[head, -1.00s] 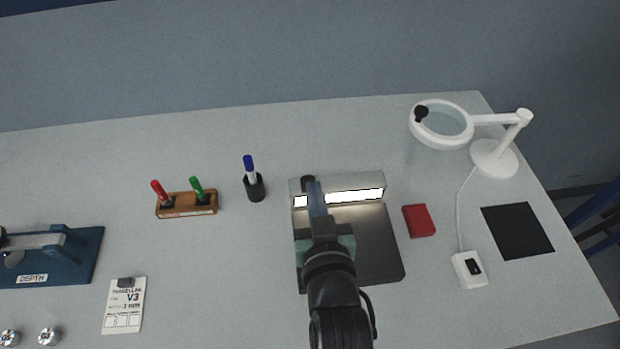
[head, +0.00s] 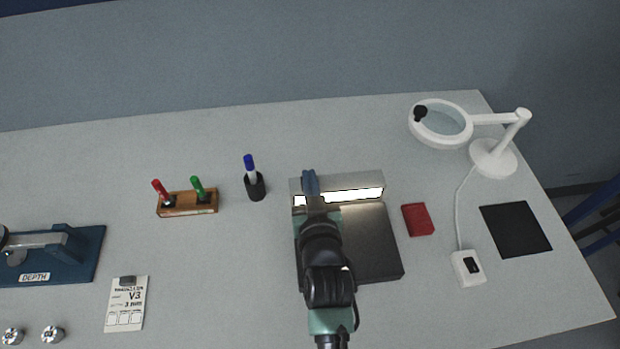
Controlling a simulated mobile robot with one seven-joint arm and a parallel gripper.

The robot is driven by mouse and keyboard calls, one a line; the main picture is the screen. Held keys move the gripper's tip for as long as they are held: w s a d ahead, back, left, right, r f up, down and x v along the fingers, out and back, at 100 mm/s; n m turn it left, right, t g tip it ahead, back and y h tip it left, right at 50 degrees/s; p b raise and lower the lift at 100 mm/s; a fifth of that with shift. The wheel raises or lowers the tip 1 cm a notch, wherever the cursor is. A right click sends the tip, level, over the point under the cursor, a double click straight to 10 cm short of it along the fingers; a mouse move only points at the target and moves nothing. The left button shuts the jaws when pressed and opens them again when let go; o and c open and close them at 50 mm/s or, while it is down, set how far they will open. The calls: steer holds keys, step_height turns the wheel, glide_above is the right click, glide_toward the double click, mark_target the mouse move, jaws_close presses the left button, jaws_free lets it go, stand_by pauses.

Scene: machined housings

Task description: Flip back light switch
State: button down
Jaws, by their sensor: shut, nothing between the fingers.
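The back light is a low grey housing (head: 374,180) with a bright lit strip (head: 355,194) along its front, behind a dark flat plate (head: 375,245). My gripper (head: 309,180) is shut and empty at the left end of the housing, in front of its top. It covers the place where a dark knob-like part, perhaps the switch, showed earlier, so that part is hidden. I cannot tell whether the fingers touch it. My arm also hides the left part of the plate.
A red block (head: 418,219) lies right of the plate. A white magnifier lamp (head: 494,157) has a corded box with a black rocker (head: 468,268). A pen cup (head: 255,186) and marker holder (head: 188,204) stand left. The table between holder and plate is mostly clear.

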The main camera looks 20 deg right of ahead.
steer(key=shift+r+p, duration=0.15)
steer(key=shift+p, duration=0.45)
steer(key=shift+w+g+p, duration=0.1)
steer(key=shift+g+p, duration=0.3)
steer(key=shift+p, duration=0.1)
steer(key=shift+p, duration=0.45)
steer(key=shift+f+b, duration=0.4)
steer(key=shift+r+p, duration=0.75)
steer(key=shift+r, duration=0.1)
